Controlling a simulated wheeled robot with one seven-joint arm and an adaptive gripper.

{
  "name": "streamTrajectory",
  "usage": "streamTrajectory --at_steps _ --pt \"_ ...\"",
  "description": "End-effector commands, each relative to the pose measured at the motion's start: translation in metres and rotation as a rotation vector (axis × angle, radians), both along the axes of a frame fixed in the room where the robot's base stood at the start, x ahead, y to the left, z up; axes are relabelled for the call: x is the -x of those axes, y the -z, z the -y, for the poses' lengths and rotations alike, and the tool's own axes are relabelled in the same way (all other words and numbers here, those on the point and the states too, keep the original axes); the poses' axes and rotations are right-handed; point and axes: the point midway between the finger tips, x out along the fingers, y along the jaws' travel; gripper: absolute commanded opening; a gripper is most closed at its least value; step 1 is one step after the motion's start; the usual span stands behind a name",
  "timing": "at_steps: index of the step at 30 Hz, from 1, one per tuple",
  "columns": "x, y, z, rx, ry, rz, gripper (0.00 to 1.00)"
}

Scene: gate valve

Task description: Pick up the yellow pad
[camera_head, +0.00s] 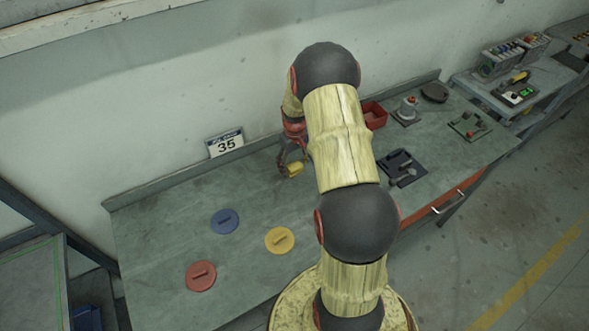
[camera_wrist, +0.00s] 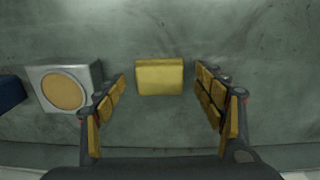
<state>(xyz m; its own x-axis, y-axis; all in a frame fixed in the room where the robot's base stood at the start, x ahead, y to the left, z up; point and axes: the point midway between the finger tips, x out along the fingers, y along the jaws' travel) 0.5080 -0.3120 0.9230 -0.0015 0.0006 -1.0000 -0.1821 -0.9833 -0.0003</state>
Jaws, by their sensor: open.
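A yellow rectangular pad (camera_wrist: 160,77) lies on the grey-green bench top in the wrist view. It sits ahead of my gripper (camera_wrist: 162,100), centred between the two fingers and apart from both. The fingers, lined with yellow segments, are spread open with nothing between their tips. In the head view my gripper (camera_head: 291,160) is low over the bench near the back wall, partly hidden by my arm. A yellow patch shows at its fingertips there; I cannot tell whether it is the pad or the finger lining.
A silver block with a tan disc (camera_wrist: 65,90) stands left of the pad. Blue (camera_head: 225,221), yellow (camera_head: 280,240) and red (camera_head: 201,276) round plates lie on the bench's left. A red bin (camera_head: 374,116) and dark fixture (camera_head: 401,167) are right of my arm.

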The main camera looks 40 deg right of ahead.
Motion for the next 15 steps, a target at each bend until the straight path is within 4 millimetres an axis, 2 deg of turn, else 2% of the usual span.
streamTrajectory --at_steps 3,9,15 --pt "-0.0001 0.0106 0.0004 0.000 0.000 0.000 0.70" --pt "-0.0003 0.0107 0.0005 0.001 0.000 0.001 0.70" --pt "-0.0001 0.0106 0.0003 0.000 0.000 0.001 0.58"
